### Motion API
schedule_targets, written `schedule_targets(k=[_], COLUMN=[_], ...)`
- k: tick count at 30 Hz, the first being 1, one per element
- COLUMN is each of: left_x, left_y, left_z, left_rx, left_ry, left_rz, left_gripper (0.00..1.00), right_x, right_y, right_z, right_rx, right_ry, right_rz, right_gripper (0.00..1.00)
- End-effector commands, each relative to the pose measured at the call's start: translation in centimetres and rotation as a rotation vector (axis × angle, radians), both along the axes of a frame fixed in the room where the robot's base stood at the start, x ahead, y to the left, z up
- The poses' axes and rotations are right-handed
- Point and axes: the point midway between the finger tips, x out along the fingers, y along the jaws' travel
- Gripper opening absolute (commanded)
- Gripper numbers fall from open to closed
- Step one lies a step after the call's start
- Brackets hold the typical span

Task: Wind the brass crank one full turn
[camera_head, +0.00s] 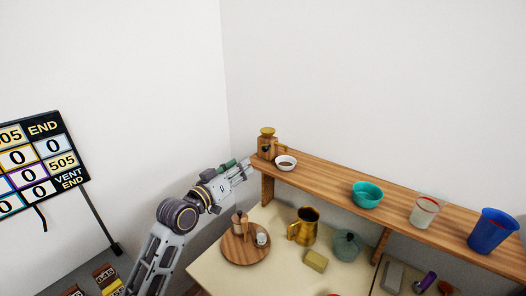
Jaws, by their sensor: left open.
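A wooden grinder-like box with a brass top (267,143) stands at the left end of the wooden shelf. I cannot make out a separate crank arm on it at this size. My left gripper (246,168) is just left of and slightly below this box, pointing right toward it. Its jaws are open, and I see nothing clearly held between them. A small green piece (228,163) shows along the gripper's upper side; I cannot tell whether it is part of the gripper. My right gripper is not in view.
On the wooden shelf (325,176) are a white bowl (286,163) with brown contents, a teal bowl (367,195), a glass (424,211) and a blue cup (492,231). Below are a round wooden tray (237,256), a brass jug (305,227) and a teal lidded pot (347,245).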

Motion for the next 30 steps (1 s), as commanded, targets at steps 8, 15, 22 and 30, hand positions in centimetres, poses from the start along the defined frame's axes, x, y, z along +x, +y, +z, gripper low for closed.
schedule_targets(k=[8,15,22,30], left_x=[0.0,0.0,0.0,0.4], left_y=[0.0,0.0,-0.1,-0.3], left_z=[-0.3,-0.3,-0.3,-0.2], left_rx=[0.172,0.217,0.216,0.214], left_ry=[-0.085,-0.111,-0.111,-0.112], left_rz=[-0.001,-0.001,-0.002,-0.001], left_gripper=[0.42,0.42,0.42,0.42], right_x=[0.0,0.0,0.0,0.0], right_y=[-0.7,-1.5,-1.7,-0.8], right_z=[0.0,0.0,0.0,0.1], right_rx=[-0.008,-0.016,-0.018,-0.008], right_ry=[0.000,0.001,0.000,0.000], right_rz=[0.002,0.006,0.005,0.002], right_gripper=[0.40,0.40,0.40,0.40])
